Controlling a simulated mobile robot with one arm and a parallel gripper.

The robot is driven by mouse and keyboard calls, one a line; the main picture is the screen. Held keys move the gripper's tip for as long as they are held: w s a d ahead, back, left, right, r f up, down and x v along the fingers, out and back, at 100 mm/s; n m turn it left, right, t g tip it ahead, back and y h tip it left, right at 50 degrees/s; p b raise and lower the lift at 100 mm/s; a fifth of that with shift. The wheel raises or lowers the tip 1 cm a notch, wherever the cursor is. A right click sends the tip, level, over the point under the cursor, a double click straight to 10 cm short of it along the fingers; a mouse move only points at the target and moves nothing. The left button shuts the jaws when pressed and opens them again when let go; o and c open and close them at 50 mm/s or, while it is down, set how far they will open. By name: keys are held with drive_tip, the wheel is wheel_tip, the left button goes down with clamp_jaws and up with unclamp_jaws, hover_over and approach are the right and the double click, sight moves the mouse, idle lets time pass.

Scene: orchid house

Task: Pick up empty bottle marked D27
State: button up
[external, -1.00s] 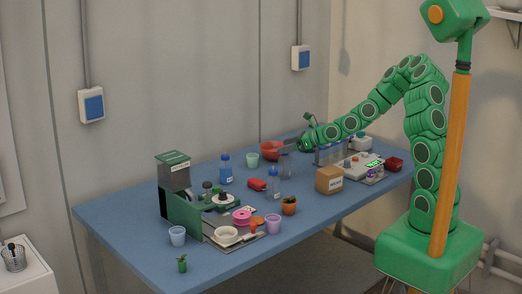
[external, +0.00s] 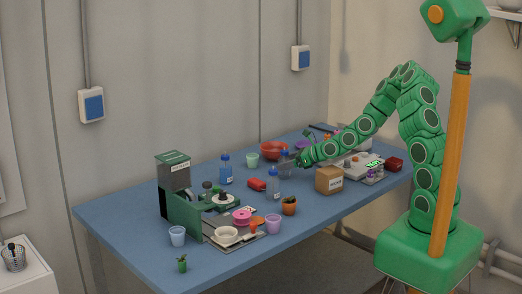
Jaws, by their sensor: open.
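Several bottles stand on the blue table (external: 118,215). A blue-capped bottle with bluish contents (external: 225,173) stands left of centre. A clearer blue-capped bottle with a white label (external: 273,186) stands near the middle. A greyish, see-through bottle (external: 285,165) stands behind it, just left of my gripper (external: 298,160). The labels are too small to read, so I cannot tell which is D27. My gripper is open, low over the table and close beside the greyish bottle. I cannot tell whether they touch.
A cardboard box (external: 329,180) stands right of the bottles. A red object (external: 256,184) lies between them, with a red bowl (external: 273,150) behind. A green machine (external: 183,215) and several small pots fill the front left. A grey device (external: 350,166) sits beneath my arm.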

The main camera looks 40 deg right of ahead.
drive_tip(key=shift+x, duration=1.4)
drive_tip(key=shift+a, duration=0.1)
drive_tip(key=shift+c, duration=0.5)
drive_tip(key=c, duration=0.9)
